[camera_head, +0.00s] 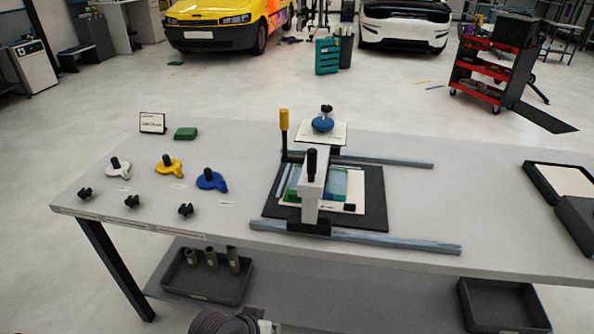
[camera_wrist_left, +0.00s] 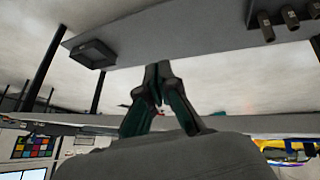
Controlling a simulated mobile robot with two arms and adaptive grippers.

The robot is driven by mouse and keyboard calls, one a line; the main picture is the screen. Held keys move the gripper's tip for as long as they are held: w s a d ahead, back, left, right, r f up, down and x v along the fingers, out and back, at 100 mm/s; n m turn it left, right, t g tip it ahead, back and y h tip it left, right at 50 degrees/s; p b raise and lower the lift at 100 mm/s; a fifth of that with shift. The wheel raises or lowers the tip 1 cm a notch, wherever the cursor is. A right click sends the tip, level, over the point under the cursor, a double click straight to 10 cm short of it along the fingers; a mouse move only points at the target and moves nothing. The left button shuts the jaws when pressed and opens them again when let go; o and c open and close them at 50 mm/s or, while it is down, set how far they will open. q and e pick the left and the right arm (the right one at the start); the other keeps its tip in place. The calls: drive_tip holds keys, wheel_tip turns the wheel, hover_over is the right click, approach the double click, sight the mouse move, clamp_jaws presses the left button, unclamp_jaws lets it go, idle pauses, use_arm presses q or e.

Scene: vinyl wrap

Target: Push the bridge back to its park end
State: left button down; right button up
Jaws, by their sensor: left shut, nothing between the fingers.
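The bridge (camera_head: 312,192) is a white beam with a black knob on top. It spans the two grey-blue rails, the far rail (camera_head: 390,162) and the near rail (camera_head: 390,241), and stands toward their left ends. Under it a white sheet with blue-green and green areas lies on a black mat (camera_head: 374,200). My left gripper (camera_wrist_left: 158,80) shows in the left wrist view with its fingers together and empty, in front of the table's underside. In the head view only a dark part of my left arm shows at the bottom edge, below the table's front. My right gripper is not in view.
A yellow-topped post (camera_head: 284,122) and a blue knob on a white plate (camera_head: 322,124) stand behind the bridge. White, yellow and blue tools (camera_head: 210,180) sit at the left of the table (camera_head: 470,190). Trays lie at the right. A lower shelf holds a bin (camera_head: 205,278).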

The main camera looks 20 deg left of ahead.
use_arm(q)
drive_tip(key=w+a+r+n+t+y, duration=0.1)
drive_tip(key=w+a+r+n+t, duration=0.5)
drive_tip(key=w+r+n, duration=0.45)
drive_tip(key=w+a+r+n+t+y, duration=0.1)
drive_tip(key=w+a+r+n+t, duration=0.55)
drive_tip(key=w, duration=0.65)
drive_tip(key=w+d+r+g+p, duration=0.1)
drive_tip(key=w+d, duration=0.3)
drive_tip(key=w, duration=0.6)
drive_tip(key=shift+w+r+m+p, duration=0.3)
drive_tip(key=shift+m+p, duration=0.1)
drive_tip(key=shift+p, duration=0.15)
drive_tip(key=shift+f, duration=0.1)
